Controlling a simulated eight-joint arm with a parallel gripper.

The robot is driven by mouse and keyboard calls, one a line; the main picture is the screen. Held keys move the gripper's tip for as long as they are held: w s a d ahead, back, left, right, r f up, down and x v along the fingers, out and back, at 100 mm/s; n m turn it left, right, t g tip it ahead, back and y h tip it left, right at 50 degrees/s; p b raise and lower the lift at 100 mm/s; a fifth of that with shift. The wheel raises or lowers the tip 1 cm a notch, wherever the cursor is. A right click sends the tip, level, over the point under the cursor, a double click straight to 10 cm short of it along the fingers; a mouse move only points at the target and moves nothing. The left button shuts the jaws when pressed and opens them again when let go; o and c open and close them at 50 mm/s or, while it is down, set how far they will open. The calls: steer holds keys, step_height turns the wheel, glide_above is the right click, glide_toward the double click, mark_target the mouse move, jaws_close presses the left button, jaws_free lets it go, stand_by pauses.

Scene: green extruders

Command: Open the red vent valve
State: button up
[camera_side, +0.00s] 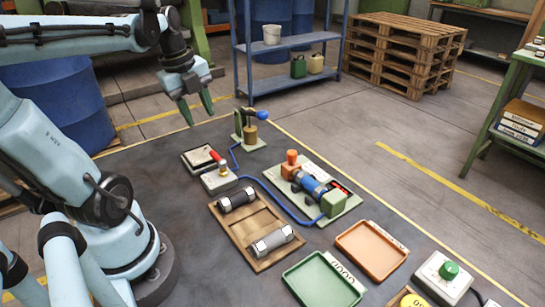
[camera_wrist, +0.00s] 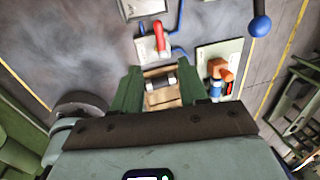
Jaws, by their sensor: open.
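The red vent valve (camera_side: 216,157) is a red lever on a pale block (camera_side: 219,181), with a blue hose running beside it. In the side view the lever slants up to the left. In the wrist view the red lever (camera_wrist: 159,36) stands out above its pale plate (camera_wrist: 153,49), ahead of the fingers. My gripper (camera_side: 197,108) is above and behind the valve in the side view, fingers pointing down, apart and empty. In the wrist view my gripper (camera_wrist: 160,76) shows two green fingers spread wide, with the valve beyond them and clear of them.
A pump with a blue ball knob (camera_side: 262,115) stands near the valve. A blue cylinder unit (camera_side: 311,186) with orange and green blocks sits to the right. A wooden tray (camera_side: 229,234) holds two cylinders. Green (camera_side: 318,290) and orange trays (camera_side: 371,250) lie in front.

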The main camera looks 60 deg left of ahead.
mark_target(215, 154)
steer(key=shift+w+f, duration=0.4)
steer(key=shift+f, duration=1.6)
steer(key=shift+w+f, duration=0.35)
steer(key=shift+f, duration=1.6)
steer(key=shift+w+f, duration=0.4)
steer(key=shift+f, duration=1.6)
steer(key=shift+c, duration=0.3)
jaws_close()
